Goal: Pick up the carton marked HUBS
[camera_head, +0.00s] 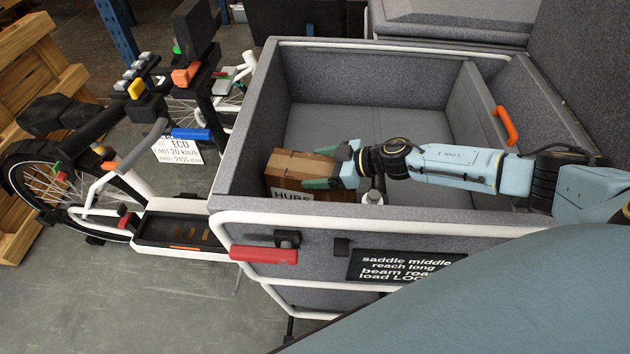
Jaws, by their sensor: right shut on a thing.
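The carton marked HUBS (290,174) is a small brown box with a white label, inside the grey cargo box (247,120) near its front left corner. My right gripper (322,168) reaches in from the right and is shut on the carton, with one green finger at its top and one at its near right side. The carton's lower part is hidden behind the cargo box's near wall, so I cannot tell whether it touches the floor. My left gripper is not in view.
A small white-topped item (372,197) is next to the carton, below my right wrist. The cargo box's padded walls surround the carton, and its floor (350,125) is bare behind it. An orange handle (507,125) is on the right wall. A red handle (263,255) sticks out in front.

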